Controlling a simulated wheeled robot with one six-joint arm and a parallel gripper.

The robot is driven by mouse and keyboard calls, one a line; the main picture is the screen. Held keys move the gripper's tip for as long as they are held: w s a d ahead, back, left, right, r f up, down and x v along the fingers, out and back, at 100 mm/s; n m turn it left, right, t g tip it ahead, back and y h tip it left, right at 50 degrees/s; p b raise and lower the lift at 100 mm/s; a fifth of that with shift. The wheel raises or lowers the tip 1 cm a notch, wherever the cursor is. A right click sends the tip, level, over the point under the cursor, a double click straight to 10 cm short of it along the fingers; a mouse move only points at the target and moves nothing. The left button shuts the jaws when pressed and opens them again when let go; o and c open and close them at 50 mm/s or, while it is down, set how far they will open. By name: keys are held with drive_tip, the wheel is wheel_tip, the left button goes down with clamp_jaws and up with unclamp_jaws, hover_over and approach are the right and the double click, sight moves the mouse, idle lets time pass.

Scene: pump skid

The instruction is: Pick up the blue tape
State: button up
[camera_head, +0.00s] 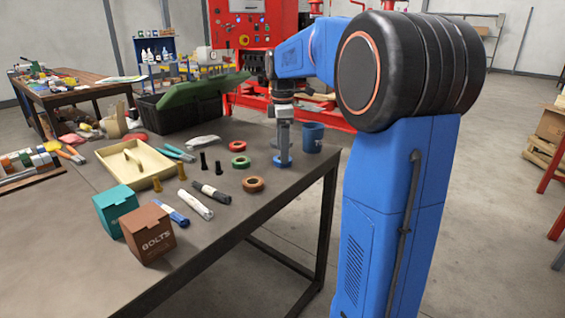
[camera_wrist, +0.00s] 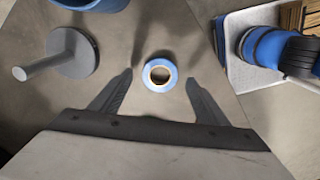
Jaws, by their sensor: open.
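The blue tape (camera_head: 290,163) is a small roll lying flat near the table's far right edge in the head view. In the wrist view the blue tape (camera_wrist: 147,81) shows as a ring with a pale inner core, between the fingertips. My gripper (camera_head: 283,151) points down over it in the head view. In the wrist view my gripper (camera_wrist: 160,77) is open, one finger on each side of the roll, with a gap on both sides. The fingers partly hide the tape in the head view; their exact height above the table is unclear.
A blue cup (camera_head: 312,138) stands just right of the tape. A grey disc with a rod (camera_wrist: 72,55) lies nearby. Green tape (camera_head: 241,162), brown tape (camera_head: 253,184) and red tape (camera_head: 238,146) lie to the left. The table edge (camera_head: 300,184) is close.

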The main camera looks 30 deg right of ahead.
drive_tip(key=shift+f, duration=1.2)
drive_tip(key=c, duration=1)
drive_tip(key=shift+c, duration=0.2)
